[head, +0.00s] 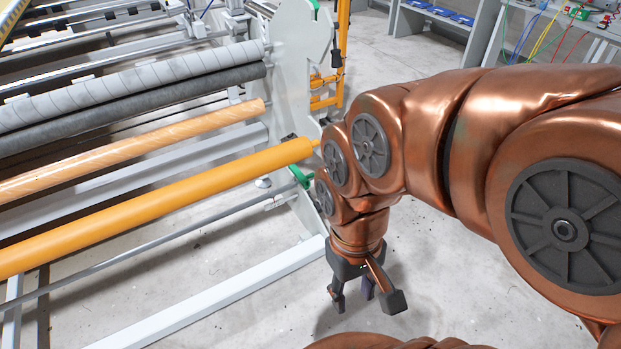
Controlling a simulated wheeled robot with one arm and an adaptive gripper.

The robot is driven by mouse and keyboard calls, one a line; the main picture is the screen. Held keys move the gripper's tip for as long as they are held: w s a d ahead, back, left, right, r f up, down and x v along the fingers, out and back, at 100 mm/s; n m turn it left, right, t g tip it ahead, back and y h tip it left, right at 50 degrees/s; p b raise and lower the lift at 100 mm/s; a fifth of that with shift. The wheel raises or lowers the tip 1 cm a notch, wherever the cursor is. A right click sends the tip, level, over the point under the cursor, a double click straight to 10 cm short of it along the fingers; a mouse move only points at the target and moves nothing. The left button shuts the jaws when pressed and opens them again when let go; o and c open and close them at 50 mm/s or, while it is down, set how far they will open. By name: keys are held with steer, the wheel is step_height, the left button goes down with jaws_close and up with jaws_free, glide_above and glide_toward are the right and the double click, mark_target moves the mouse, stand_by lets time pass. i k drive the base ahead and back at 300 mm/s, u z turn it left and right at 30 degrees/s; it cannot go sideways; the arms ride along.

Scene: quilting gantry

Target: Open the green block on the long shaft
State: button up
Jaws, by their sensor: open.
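A small green block (300,178) shows at the white side plate, just below the right end of the long yellow-orange shaft (160,209). My arm partly covers this area, and I cannot tell whether the block is open or closed. My gripper (366,300) is open and points down over the floor, to the right of and nearer than the green block. It is apart from the block and the shaft, and I see nothing held in it.
A wooden roller (130,151), a wrapped pale roller (130,85) and a dark roller (140,103) lie behind. A white beam (225,292) runs low at the front. Bare floor (450,295) lies around my gripper. Benches with cables stand at the back right.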

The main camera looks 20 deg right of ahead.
mark_target(303, 180)
steer(key=k, duration=0.95)
steer(key=z, duration=0.7)
steer(key=i, duration=1.15)
steer(key=u, duration=0.3)
